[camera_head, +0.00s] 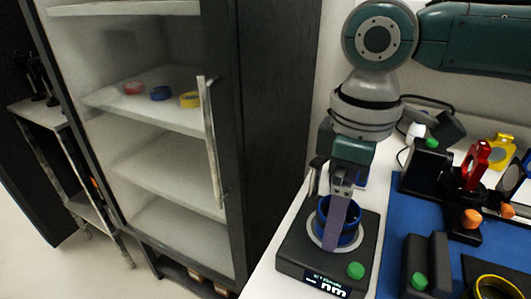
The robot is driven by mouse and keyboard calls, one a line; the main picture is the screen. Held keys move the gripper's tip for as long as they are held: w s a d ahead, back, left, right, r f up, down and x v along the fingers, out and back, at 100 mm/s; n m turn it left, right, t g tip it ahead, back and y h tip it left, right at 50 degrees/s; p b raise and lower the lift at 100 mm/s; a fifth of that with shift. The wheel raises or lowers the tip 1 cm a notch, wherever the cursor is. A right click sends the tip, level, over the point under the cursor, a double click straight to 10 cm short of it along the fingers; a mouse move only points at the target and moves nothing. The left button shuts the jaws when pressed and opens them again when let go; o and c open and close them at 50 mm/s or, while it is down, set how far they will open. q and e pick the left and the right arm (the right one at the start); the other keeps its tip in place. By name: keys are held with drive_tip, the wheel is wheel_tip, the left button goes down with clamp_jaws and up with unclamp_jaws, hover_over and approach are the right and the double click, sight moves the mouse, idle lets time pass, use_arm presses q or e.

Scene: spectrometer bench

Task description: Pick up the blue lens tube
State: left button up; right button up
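A blue lens tube (350,237) sits upright in the round pale seat on top of a black instrument (300,253) with a lit display and a green knob. My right gripper (334,240) points straight down over it. One purplish finger hangs in front of or inside the tube's opening; the other finger cannot be made out, so I cannot tell whether it grips the tube's wall. A smaller blue ring (160,93) lies on the cabinet shelf between a red ring (134,88) and a yellow ring (190,99). My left gripper is not in view.
The open-fronted cabinet (262,110) with a vertical handle stands left of the white bench (277,270). On the blue mat (390,262) to the right stand black mounts, a red holder (476,160), a yellow holder (500,150) and orange knobs. The lower cabinet shelves are empty.

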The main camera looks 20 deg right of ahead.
drive_tip(key=shift+f, duration=0.4)
drive_tip(key=shift+c, duration=0.2)
clamp_jaws()
idle(0.3)
drive_tip(key=shift+r, duration=0.15)
